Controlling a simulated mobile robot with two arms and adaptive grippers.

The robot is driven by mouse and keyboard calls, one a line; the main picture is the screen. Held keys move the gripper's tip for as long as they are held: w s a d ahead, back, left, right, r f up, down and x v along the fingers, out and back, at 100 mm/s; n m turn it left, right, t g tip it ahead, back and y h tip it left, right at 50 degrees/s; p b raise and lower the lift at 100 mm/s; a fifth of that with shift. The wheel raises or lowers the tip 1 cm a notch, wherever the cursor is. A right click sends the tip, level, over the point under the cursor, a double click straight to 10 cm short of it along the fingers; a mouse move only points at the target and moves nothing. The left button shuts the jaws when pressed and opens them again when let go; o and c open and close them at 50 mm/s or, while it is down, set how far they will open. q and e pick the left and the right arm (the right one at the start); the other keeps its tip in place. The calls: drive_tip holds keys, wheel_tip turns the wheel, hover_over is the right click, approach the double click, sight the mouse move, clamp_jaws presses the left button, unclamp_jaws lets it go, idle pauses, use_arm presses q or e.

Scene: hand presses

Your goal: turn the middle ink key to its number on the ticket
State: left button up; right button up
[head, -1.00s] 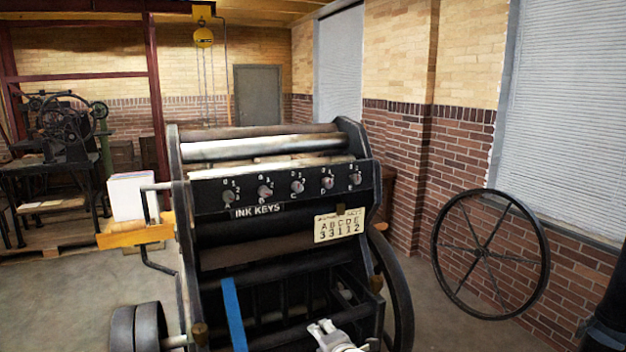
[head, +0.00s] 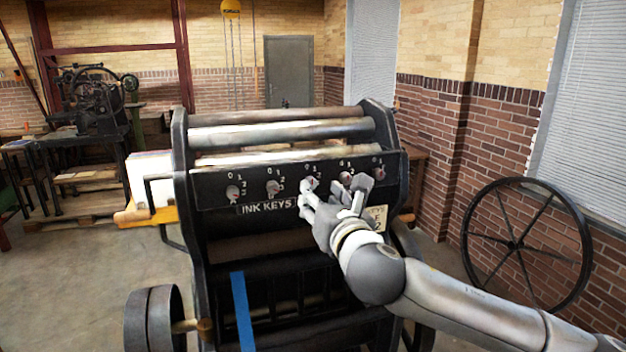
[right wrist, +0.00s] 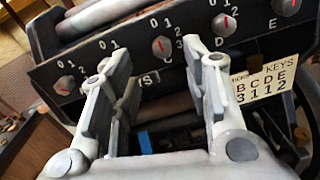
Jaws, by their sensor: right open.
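The middle ink key, C (right wrist: 162,47), is a round grey knob with a red pointer mark on the black press panel. In the right wrist view it shows between my right gripper's fingers, beyond their tips. My right gripper (right wrist: 160,70) is open, with nothing between its fingers. In the head view my right gripper (head: 338,192) is in front of the panel and partly covers the middle key (head: 309,184). I cannot tell whether it touches. The ticket (right wrist: 265,88) reads 1 under C; my gripper partly covers it in the head view. My left gripper is out of view.
Keys A (head: 233,192) and B (head: 273,188) sit left of the middle key, D (head: 345,177) and E (head: 378,172) to its right. A paper stack (head: 150,170) stands at the press's left. A large spoked wheel (head: 528,245) leans against the right wall.

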sight(312, 184)
drive_tip(key=p+x, duration=0.1)
drive_tip(key=x, duration=0.4)
drive_tip(key=shift+w+d+p, duration=0.1)
drive_tip(key=shift+w+p, duration=0.1)
drive_tip(key=shift+p, duration=0.1)
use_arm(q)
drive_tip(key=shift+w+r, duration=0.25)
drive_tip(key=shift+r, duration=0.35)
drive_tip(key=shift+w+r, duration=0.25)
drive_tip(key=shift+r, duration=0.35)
use_arm(e)
drive_tip(key=shift+x, duration=0.8)
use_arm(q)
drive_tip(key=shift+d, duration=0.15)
use_arm(e)
drive_tip(key=shift+f, duration=0.15)
drive_tip(key=shift+c, duration=0.2)
clamp_jaws()
